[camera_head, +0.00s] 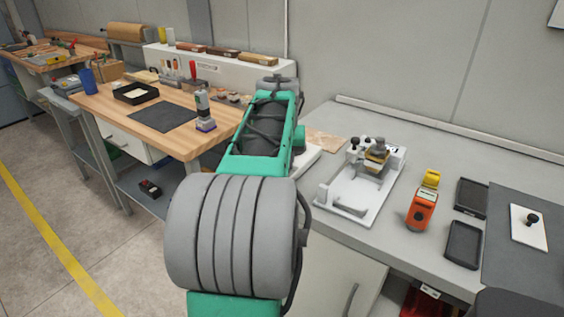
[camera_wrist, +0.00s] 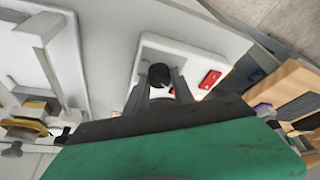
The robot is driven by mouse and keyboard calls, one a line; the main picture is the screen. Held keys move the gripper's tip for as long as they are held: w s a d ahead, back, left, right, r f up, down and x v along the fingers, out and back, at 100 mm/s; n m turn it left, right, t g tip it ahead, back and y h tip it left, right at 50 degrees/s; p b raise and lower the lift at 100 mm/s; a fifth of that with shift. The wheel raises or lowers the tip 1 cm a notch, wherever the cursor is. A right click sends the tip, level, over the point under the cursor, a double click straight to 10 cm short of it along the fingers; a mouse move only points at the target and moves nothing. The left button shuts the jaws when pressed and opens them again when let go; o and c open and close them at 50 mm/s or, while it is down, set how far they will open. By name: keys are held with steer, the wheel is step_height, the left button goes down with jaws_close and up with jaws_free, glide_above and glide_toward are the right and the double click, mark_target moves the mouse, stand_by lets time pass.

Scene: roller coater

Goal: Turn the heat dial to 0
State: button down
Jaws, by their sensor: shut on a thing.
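The heat dial (camera_wrist: 159,74) is a round black knob on a white unit (camera_wrist: 150,48) in the wrist view. My gripper (camera_wrist: 160,82) has one finger on each side of the dial and is shut on it. The dial's markings and pointer cannot be made out, so its setting is unclear. In the head view my green and grey arm hides the dial and my gripper. Only an edge of what appears to be the white unit (camera_head: 306,161) shows beside the arm.
A red switch (camera_wrist: 210,78) sits on the unit right of the dial. A white fixture with a clamp (camera_head: 345,195) stands on the grey bench (camera_head: 390,240). An orange device (camera_head: 421,209) and dark trays (camera_head: 463,244) lie further right. A wooden bench (camera_head: 180,147) is at left.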

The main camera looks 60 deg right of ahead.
steer(key=n, duration=0.1)
steer(key=n+p, duration=0.1)
steer(key=shift+s+r+n+t+y+p, duration=0.15)
steer(key=shift+n+t+y+p, duration=0.15)
steer(key=shift+n+t, duration=0.1)
steer(key=n+t+y+p, duration=0.1)
steer(key=n+p, duration=0.3)
steer(key=shift+d, duration=0.15)
steer(key=shift+d+n+t+y+p, duration=0.15)
steer(key=shift+n+y+p, duration=0.35)
steer(key=shift+n+p, duration=0.55)
steer(key=shift+a+n+t+y+p, duration=0.1)
steer(key=shift+n+t+y+p, duration=0.15)
steer(key=shift+n+y+p, duration=0.75)
steer(key=shift+f+n+h+b, duration=0.25)
steer(key=shift+n+h+b, duration=0.1)
steer(key=shift+n+h, duration=0.15)
steer(key=c, duration=1.1)
jaws_free()
steer(key=shift+r, duration=0.15)
